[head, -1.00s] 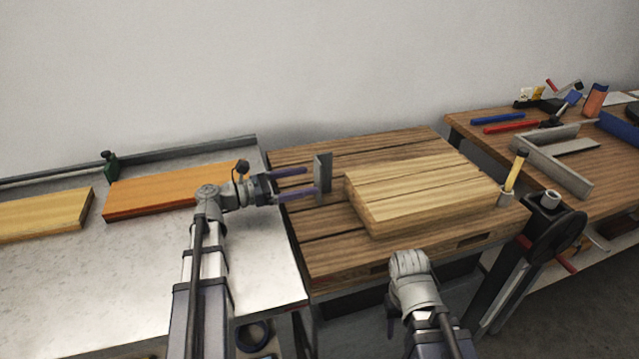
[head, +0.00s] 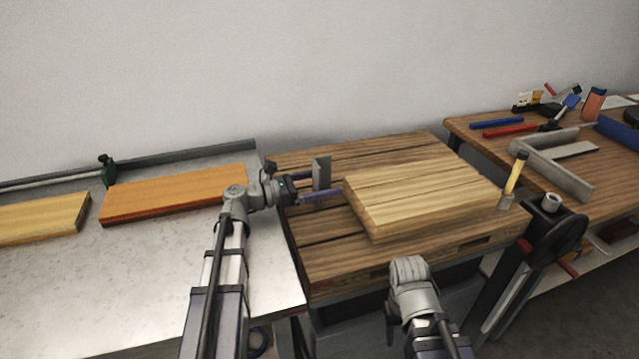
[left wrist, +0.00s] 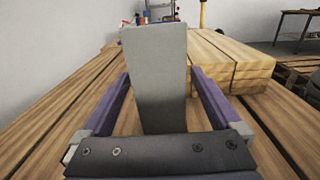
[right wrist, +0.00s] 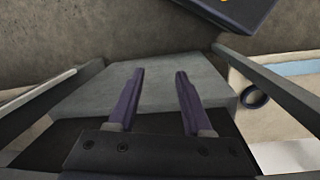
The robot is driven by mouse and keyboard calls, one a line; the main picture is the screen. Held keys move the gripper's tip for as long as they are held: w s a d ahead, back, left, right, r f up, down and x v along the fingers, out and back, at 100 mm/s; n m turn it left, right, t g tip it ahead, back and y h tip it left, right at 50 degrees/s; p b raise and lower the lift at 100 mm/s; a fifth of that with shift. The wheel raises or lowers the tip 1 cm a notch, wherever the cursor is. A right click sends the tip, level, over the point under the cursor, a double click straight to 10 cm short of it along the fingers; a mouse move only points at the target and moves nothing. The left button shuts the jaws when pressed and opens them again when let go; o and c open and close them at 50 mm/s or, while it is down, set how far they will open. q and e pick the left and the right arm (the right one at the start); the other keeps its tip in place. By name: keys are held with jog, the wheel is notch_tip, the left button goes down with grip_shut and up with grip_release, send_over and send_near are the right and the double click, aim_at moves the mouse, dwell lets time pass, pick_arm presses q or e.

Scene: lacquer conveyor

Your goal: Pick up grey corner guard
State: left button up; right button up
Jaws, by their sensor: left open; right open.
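The grey corner guard (head: 321,172) stands upright on the wooden workbench top, left of the pale wooden block. In the left wrist view the corner guard (left wrist: 158,75) rises between the two purple fingers, with gaps showing on both sides. My left gripper (head: 318,190) is open around it, one finger on each side; its lower part is hidden behind the gripper body. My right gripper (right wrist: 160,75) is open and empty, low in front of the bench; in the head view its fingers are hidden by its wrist.
A pale wooden block (head: 425,190) lies just right of the guard on the workbench (head: 330,255). A metal table (head: 150,270) at left carries an orange board (head: 175,192). A vise-like black device (head: 545,235) stands at the bench's right front.

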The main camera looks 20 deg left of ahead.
pick_arm(q)
jog(key=shift+w+d, duration=0.35)
jog(key=shift+d, duration=0.25)
jog(key=shift+c, duration=0.2)
jog(key=c, duration=1.4)
jog(key=shift+r, duration=0.15)
notch_tip(320, 180, up, 10)
jog(key=p, duration=1)
